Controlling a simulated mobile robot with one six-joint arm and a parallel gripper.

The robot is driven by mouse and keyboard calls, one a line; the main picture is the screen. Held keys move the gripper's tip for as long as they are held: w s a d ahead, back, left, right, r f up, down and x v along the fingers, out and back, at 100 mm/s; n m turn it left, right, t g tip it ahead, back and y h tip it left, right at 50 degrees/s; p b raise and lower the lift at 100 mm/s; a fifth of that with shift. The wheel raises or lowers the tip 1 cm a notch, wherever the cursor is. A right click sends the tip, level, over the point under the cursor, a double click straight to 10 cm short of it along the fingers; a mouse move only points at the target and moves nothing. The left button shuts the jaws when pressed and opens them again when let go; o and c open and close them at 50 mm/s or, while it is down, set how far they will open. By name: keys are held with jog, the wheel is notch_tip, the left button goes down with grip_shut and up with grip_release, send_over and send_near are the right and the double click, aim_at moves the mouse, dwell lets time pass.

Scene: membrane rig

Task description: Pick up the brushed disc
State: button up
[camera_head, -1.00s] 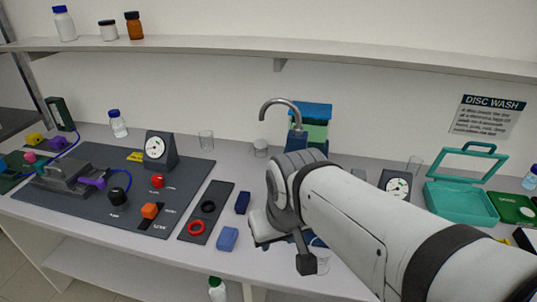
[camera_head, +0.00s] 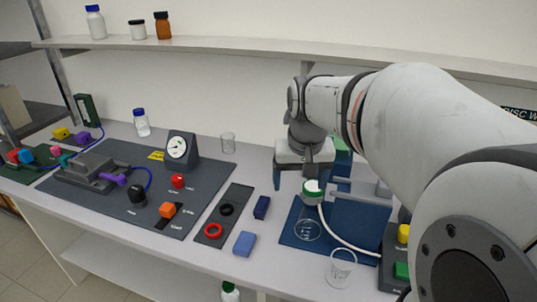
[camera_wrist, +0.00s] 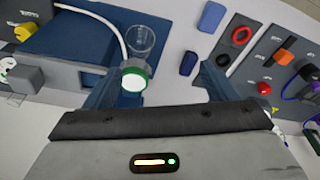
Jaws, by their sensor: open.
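I cannot make out a brushed disc with certainty in either view. In the wrist view my gripper (camera_wrist: 166,74) shows two dark blue fingers. A round white piece with a green rim (camera_head: 313,188), with a white hose by it, is just below the gripper. It also shows near the left finger in the wrist view (camera_wrist: 135,76). Whether a disc lies in it I cannot tell.
Clear beakers stand on the blue mat (camera_head: 307,230) and at the bench front (camera_head: 341,268). Blue blocks (camera_head: 262,207) (camera_head: 245,243) and a strip with red and black rings (camera_head: 213,230) lie left. A gauge (camera_head: 179,147) stands behind. My arm hides the right.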

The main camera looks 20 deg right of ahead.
jog(key=m+g+b, duration=0.1)
jog(key=m, duration=0.1)
send_near(314, 186)
jog(key=shift+w+a+f, duration=0.25)
jog(key=shift+w+d+f, duration=0.1)
jog(key=shift+f, duration=0.2)
jog(key=f, duration=0.3)
jog(key=f+p, duration=0.1)
jog(key=f, duration=0.3)
jog(key=shift+d, duration=0.2)
jog(key=c, duration=1.1)
